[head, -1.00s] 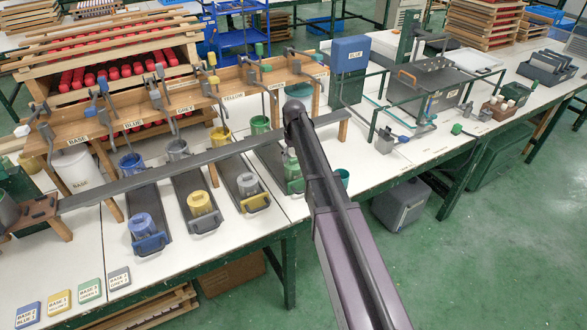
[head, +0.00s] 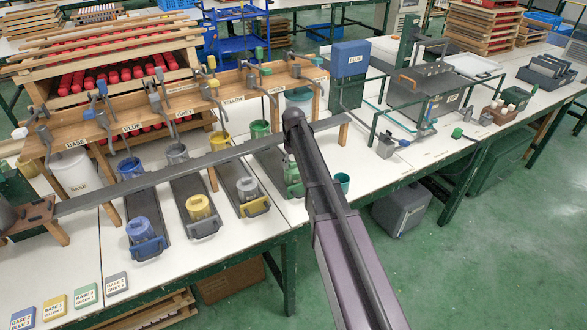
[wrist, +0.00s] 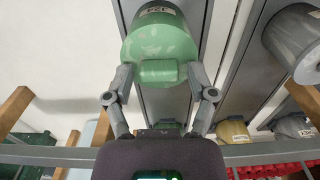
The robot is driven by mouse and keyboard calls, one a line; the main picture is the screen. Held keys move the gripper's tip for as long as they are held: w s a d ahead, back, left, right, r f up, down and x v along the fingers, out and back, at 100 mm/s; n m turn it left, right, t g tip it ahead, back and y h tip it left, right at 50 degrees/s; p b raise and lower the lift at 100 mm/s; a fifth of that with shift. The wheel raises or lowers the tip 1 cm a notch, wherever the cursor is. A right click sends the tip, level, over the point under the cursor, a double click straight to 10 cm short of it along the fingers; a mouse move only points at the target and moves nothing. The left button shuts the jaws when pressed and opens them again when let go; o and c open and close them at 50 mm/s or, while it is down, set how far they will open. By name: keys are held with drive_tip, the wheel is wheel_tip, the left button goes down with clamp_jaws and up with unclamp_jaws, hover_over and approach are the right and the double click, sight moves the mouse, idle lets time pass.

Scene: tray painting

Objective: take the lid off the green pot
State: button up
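The green pot (head: 293,178) stands on the right-hand dark sloped tray in the head view, mostly hidden behind my arm. In the wrist view the green pot (wrist: 157,20) is close in front of me, with its green lid (wrist: 135,48) and a block-shaped green knob (wrist: 160,71) facing me. My gripper (wrist: 160,76) is open, with one fingertip on each side of the knob. A gap shows between the knob and each finger. In the head view my gripper is hidden behind the arm.
A long grey rail (head: 190,166) crosses the trays, with a wooden dispenser rack (head: 190,108) behind.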

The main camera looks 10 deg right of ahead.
sight(294, 163)
drive_tip(key=c, duration=0.5)
drive_tip(key=shift+r, duration=0.15)
wheel_tip(294, 163, up, 3)
drive_tip(key=p, duration=0.3)
drive_tip(key=shift+r, duration=0.1)
drive_tip(key=s+a+r+p, duration=0.1)
drive_tip(key=s+a+p, duration=0.1)
drive_tip(key=s, duration=1.4)
drive_tip(key=shift+r, duration=0.25)
drive_tip(key=shift+w+a, duration=0.1)
